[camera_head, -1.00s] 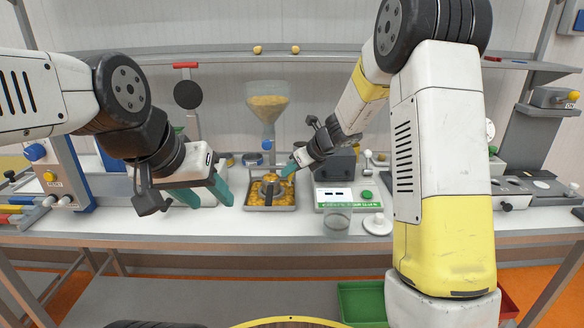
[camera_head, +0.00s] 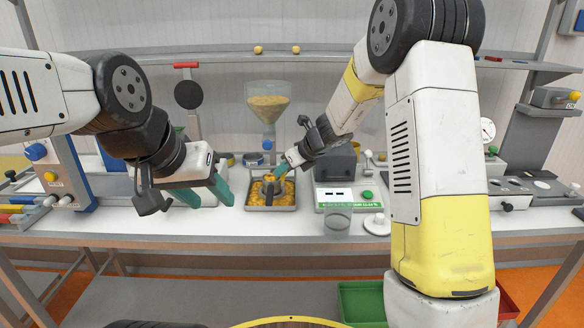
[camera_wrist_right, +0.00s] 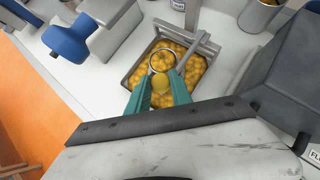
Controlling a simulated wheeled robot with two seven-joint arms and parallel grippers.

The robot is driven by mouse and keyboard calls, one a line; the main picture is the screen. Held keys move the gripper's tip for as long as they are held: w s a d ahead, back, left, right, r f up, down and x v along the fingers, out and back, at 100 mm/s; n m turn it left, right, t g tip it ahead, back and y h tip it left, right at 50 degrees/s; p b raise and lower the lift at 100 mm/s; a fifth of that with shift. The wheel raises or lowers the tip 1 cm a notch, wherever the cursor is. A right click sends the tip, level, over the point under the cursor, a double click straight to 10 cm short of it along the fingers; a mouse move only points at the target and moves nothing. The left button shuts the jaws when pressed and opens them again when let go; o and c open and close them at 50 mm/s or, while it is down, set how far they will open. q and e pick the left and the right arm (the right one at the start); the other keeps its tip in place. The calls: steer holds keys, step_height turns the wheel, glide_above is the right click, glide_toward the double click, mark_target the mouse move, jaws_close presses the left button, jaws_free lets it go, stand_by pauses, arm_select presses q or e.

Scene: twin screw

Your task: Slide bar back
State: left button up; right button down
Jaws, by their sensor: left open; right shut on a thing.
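A shallow metal tray (camera_head: 284,207) of yellow pellets sits on the bench below the clear hopper (camera_head: 267,100). A grey bar-like part (camera_wrist_right: 190,52) shows over the tray in the right wrist view, beside a metal ring (camera_wrist_right: 162,60). I cannot tell how the two are joined. My right gripper (camera_head: 277,174) is low over the tray; it also shows in the right wrist view (camera_wrist_right: 160,90). It is shut on a small yellow piece (camera_wrist_right: 160,84), perhaps a knob, partly hidden by the fingers. My left gripper (camera_head: 208,196) is open and empty, left of the tray.
A blue star knob (camera_wrist_right: 68,40) shows in the right wrist view. The bench front left of the tray is clear.

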steer(key=shift+a, duration=1.15)
steer(key=c, duration=1.2)
jaws_free()
steer(key=shift+d, duration=0.1)
steer(key=v, duration=0.7)
steer(key=shift+s+d+r, duration=0.15)
steer(key=shift+s+r, duration=0.1)
steer(key=shift+r, duration=0.05)
